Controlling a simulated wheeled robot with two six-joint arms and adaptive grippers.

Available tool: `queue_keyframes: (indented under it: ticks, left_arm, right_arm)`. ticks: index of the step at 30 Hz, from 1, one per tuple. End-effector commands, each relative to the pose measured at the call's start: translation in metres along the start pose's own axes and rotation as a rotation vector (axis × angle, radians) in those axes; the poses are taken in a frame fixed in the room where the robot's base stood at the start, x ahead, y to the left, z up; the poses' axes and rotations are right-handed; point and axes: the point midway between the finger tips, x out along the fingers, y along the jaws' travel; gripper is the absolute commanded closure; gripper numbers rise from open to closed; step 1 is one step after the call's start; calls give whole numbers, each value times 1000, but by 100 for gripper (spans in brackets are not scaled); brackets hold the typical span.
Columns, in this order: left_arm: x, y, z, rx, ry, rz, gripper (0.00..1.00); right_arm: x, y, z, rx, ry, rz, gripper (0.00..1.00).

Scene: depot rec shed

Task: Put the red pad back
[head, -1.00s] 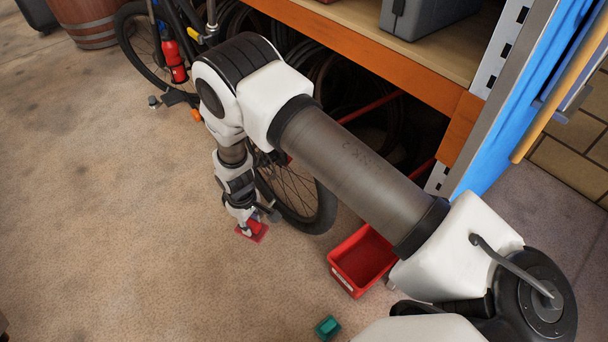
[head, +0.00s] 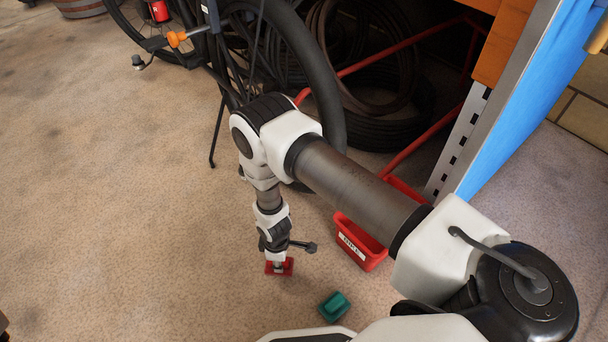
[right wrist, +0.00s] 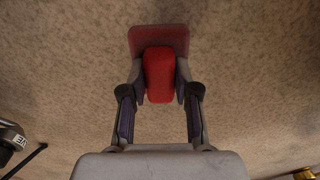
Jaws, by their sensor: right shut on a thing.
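The red pad (head: 279,268) has a flat dull-red plate and a raised bright red grip. My right gripper (head: 278,261) points down, shut on the grip. In the right wrist view the pad (right wrist: 159,75) sits between the two fingers (right wrist: 159,88), its plate beyond the grip. The pad is low over the floor; I cannot tell whether it touches. A red bin (head: 375,262) with a white label stands right of the pad, partly hidden behind my right arm. My left gripper is not in view.
A teal block (head: 334,306) lies on the floor in front of the bin. A bicycle (head: 300,60) and stacked tyres (head: 385,133) stand behind my arm. A shelf upright (head: 462,140) with a blue panel (head: 530,110) rises at right. The floor at left is clear.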

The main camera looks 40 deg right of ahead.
Motion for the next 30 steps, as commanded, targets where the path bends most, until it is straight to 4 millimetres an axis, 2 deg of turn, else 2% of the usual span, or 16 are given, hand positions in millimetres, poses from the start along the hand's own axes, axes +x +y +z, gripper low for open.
queue_keyframes:
  ticks: [1, 3, 6, 8, 11, 15, 26, 27, 28, 30]
  left_arm:
    - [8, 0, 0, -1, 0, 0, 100]
    - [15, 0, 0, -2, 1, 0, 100]
    - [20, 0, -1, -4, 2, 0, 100]
    - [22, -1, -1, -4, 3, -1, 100]
    - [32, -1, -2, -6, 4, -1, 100]
    - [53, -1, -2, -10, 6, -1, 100]
    - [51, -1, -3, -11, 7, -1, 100]
    - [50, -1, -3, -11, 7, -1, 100]
    - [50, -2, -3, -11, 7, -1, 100]
    - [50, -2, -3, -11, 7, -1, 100]
  right_arm:
    - [6, 2, 17, 8, -3, -2, 100]
    - [9, 3, 38, 7, -2, -2, 100]
    - [9, 5, 61, 5, -1, -1, 100]
    - [9, 5, 68, 3, 0, 0, 100]
    - [20, 5, 72, 0, 0, 0, 100]
    - [46, 5, 72, 0, 0, 0, 100]
    - [46, 5, 71, 0, 0, 0, 100]
    - [45, 5, 71, 0, 0, 0, 55]
    - [45, 5, 71, 0, 0, 0, 45]
    - [45, 5, 71, 0, 0, 0, 45]
